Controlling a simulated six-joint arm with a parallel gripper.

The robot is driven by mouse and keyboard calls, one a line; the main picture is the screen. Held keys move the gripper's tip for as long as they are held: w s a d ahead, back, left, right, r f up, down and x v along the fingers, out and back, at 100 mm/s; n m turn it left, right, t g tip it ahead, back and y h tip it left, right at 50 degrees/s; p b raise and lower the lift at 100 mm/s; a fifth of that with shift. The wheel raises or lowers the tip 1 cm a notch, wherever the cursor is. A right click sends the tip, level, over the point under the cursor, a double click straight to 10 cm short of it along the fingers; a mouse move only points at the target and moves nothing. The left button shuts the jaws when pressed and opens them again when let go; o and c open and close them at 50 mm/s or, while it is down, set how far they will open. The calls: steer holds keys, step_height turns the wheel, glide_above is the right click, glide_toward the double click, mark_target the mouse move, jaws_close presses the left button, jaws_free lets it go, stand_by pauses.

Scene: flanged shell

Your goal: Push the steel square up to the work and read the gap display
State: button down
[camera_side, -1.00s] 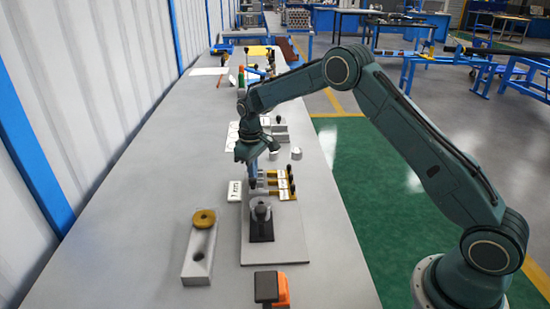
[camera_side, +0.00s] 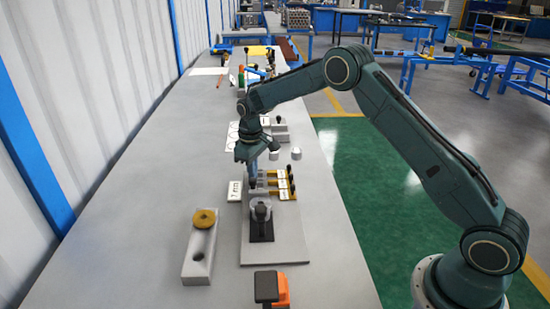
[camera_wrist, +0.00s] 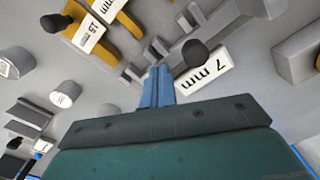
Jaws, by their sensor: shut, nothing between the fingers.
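A white plate reading "7 mm" (camera_wrist: 204,71) lies beside my gripper; it also shows in the side view (camera_side: 234,190), left of the fingers. My gripper (camera_side: 253,186) points down at the grey base plate (camera_side: 285,238). In the wrist view its blue fingers (camera_wrist: 157,84) are together with nothing between them. Small grey metal blocks (camera_wrist: 138,74) lie close by the fingertips; I cannot tell which is the steel square, nor whether the fingers touch any. A pale round part (camera_side: 256,203) with a black-knobbed clamp (camera_side: 261,228) stands nearer on the plate.
Yellow pieces (camera_side: 283,194) with black knobs lie right of my gripper; one carries a "15 mm" label (camera_wrist: 90,35). An orange-black item (camera_side: 271,288) is at the front.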

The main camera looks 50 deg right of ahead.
steer(key=shift+s+a+f, duration=0.1)
steer(key=shift+s+a, duration=0.6)
steer(key=shift+s, duration=0.1)
stand_by(1.0)
steer(key=shift+w+d, duration=0.25)
steer(key=shift+d, duration=0.05)
stand_by(0.4)
steer(key=shift+r, duration=0.25)
steer(key=shift+w+r, duration=0.1)
steer(key=shift+r, duration=3.25)
